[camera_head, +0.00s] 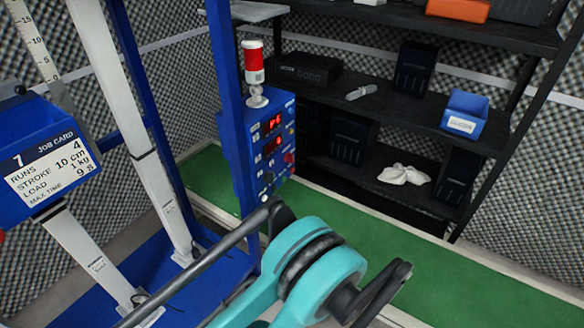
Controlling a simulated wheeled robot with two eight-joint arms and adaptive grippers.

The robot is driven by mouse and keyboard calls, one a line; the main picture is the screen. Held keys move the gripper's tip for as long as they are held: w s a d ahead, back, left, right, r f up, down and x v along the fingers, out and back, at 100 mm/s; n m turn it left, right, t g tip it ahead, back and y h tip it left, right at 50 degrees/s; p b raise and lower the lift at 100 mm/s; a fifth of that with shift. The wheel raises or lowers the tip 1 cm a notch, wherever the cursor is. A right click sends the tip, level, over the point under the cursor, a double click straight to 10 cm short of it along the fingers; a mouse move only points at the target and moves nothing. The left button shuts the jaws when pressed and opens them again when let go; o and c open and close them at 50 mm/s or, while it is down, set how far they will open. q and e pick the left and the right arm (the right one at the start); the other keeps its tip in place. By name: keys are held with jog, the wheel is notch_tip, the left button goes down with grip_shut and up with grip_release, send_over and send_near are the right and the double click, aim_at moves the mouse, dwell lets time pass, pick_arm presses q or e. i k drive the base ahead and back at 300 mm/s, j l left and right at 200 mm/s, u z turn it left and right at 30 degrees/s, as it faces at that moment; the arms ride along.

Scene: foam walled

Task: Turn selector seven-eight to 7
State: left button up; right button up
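The blue control panel (266,145) stands left of the middle, with red lit displays reading about "P6" above and one smaller figure below. Small knobs and buttons run down its face, including a red one (289,157). Their labels are too small to read, so I cannot tell which is selector seven-eight or where it points. My teal and black arm fills the bottom middle, in front of and below the panel, apparently my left arm. Dark parts adjoin it, but I cannot make out fingertips clearly. My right gripper is not seen.
A red and white signal lamp (254,70) tops the panel. A blue frame with a job card (50,165) stands at left. Dark shelving (390,107) at right holds a blue bin (464,113), black boxes and a white cloth (404,174). Green floor (440,275) lies clear before the shelves.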

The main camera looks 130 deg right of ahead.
aim_at(269, 176)
jog(key=z, duration=4.1)
